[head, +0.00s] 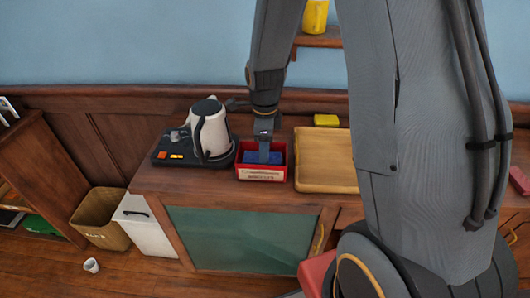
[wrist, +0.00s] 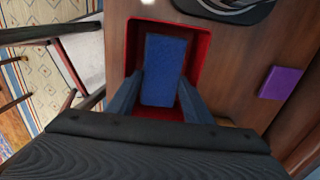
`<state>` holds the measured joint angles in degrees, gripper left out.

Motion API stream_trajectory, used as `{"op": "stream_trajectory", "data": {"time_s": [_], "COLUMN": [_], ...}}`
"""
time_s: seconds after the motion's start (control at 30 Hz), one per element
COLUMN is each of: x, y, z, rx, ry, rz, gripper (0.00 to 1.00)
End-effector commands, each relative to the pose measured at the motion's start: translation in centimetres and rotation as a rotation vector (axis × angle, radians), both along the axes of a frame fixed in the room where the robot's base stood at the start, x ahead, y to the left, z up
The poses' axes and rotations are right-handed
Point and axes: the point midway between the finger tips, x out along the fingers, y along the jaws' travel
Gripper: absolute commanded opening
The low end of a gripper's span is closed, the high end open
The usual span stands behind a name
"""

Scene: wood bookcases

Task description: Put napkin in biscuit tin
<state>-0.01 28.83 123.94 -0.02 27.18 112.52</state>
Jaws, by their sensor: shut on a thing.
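The biscuit tin is an open red box with a pale label (head: 262,174) on the wooden counter; its red rim also shows in the wrist view (wrist: 202,50). The napkin is a dark blue folded rectangle (head: 252,157); in the wrist view (wrist: 164,70) it lies within the tin's outline. My gripper (head: 264,155) points down into the tin from above. Its two fingers (wrist: 160,98) are shut on the napkin's near part, one on each side. Whether the napkin touches the tin's floor cannot be told.
A white kettle (head: 212,136) on a black tray (head: 162,155) stands just left of the tin. A wooden tray (head: 325,158) is close on its right. A yellow block (head: 326,120) lies behind. A purple block (wrist: 282,82) shows in the wrist view.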

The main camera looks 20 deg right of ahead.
Motion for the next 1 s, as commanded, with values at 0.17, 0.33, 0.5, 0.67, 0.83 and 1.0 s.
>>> {"op": "stream_trajectory", "data": {"time_s": [0.17, 0.33, 0.5, 0.67, 0.83, 1.0], "x": [0.0, 0.0, 0.0, 0.0, 0.0, 0.0], "y": [0.0, 0.0, 0.0, 0.0, 0.0, 0.0], "z": [-0.3, -0.7, -1.2, -1.2, -1.2, -0.6], "rx": [0.000, 0.000, 0.000, 0.000, 0.000, 0.000], "ry": [0.000, 0.000, 0.000, 0.000, 0.000, -0.002], "rz": [0.000, 0.000, 0.000, 0.000, 0.000, 0.000], "gripper": [0.21, 0.21, 0.21, 0.54, 0.54, 0.54]}}
